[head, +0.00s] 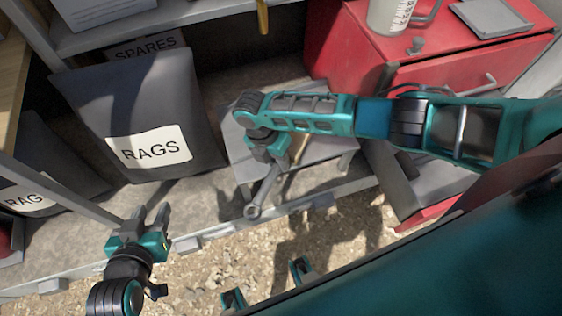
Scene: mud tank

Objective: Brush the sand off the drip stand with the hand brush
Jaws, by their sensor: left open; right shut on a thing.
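The drip stand (335,152) is a low, grey, flat-topped stand in the middle of the head view, below my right forearm. My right gripper (267,160) is over its left part, shut on the hand brush. The brush is mostly hidden by the gripper and arm; a tan strip (298,154) beside the gripper may be part of it. I cannot make out bristles or sand on the stand top. My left gripper (150,218) is open and empty, fingers pointing up in the picture, at the lower left, apart from the stand.
A grey bar with a ring end (253,210) projects below my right gripper. A grey RAGS bin (145,105) stands left of the stand. A red cabinet (440,85) with a jug (392,15) stands at upper right. Gravelly ground (335,245) lies in front.

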